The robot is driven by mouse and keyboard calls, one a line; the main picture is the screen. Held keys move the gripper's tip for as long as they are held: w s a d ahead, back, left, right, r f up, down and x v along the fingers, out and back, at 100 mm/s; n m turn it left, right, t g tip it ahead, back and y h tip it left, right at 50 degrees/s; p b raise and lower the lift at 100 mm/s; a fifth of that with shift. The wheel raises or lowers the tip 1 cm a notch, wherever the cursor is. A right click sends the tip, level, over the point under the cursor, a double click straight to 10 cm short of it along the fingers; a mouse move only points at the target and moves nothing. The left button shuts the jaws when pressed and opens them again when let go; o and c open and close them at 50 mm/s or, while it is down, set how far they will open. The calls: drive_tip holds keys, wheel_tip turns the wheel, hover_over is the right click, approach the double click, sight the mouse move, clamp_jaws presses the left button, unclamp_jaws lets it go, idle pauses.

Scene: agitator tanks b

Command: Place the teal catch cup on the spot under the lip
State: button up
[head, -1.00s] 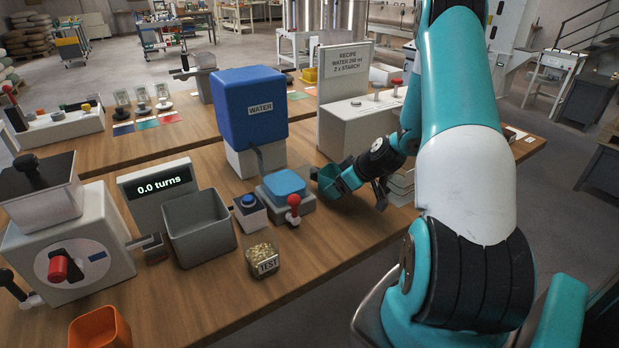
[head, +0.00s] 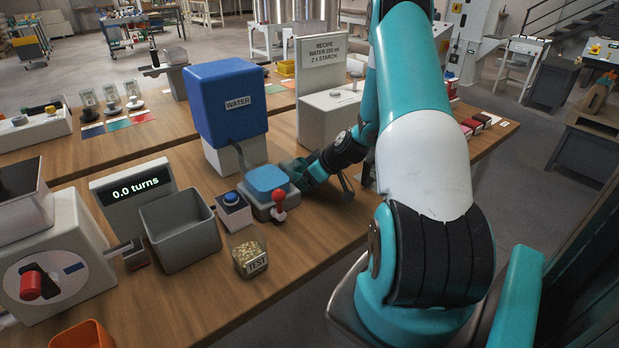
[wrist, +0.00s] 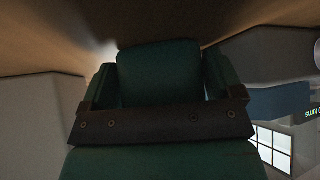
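The teal catch cup (head: 295,169) is at my gripper (head: 306,171) in the head view, low over the table just right of the blue-topped grey unit. Its colour merges with my teal fingers, and I cannot tell whether it touches the table. In the wrist view a dark teal body, which I take for the cup (wrist: 160,72), fills the space between the two fingers of my gripper (wrist: 160,85). The fingers look shut on it. I cannot make out which lip the spot lies under; no marked spot shows clearly.
A blue-topped grey unit (head: 267,179) with a red-knobbed lever (head: 279,197) stands close left of my gripper. The blue water tank (head: 225,102) is behind it. A glass TEST jar (head: 249,257) and a grey bin (head: 181,233) stand nearer. Bare table lies in front of my gripper.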

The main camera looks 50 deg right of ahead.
drive_tip(key=shift+s+d+r+p, duration=0.15)
drive_tip(key=shift+r+p, duration=0.15)
drive_tip(key=shift+r, duration=0.15)
drive_tip(key=b+v, duration=0.1)
drive_tip(key=v, duration=1)
drive_tip(key=shift+s+r+b, duration=0.15)
drive_tip(key=shift+s+b, duration=0.1)
drive_tip(key=shift+b, duration=0.05)
